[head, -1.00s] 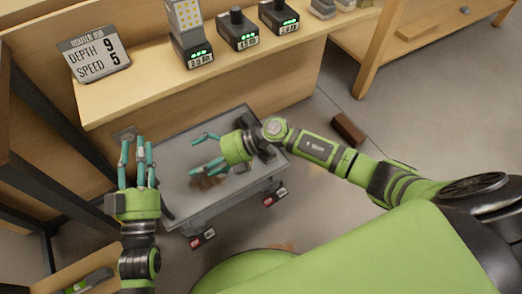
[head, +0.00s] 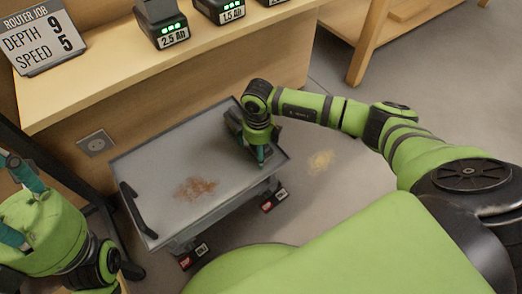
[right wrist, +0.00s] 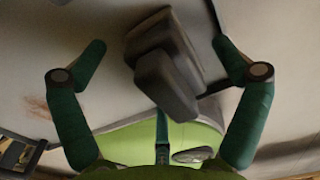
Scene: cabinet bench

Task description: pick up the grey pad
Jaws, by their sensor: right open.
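A dark grey block (head: 234,122), which looks like the grey pad, lies at the right end of the grey cart top (head: 165,155). My right gripper (head: 262,156) points down beside it and partly hides it. In the right wrist view the grey block (right wrist: 165,65) shows between the spread fingers of my right gripper (right wrist: 160,60), with a gap on the left side; contact on the right is unclear. The right gripper is open. My left gripper (head: 15,200) is at the left edge, partly cut off, its visible fingers apart and holding nothing visible.
The cart has a black handle (head: 131,208) at its left end and a brown smudge (head: 196,189) on its top. A wooden bench (head: 95,85) with a sign (head: 42,38) and batteries (head: 160,22) stands behind. A yellowish patch (head: 320,161) marks the floor at right.

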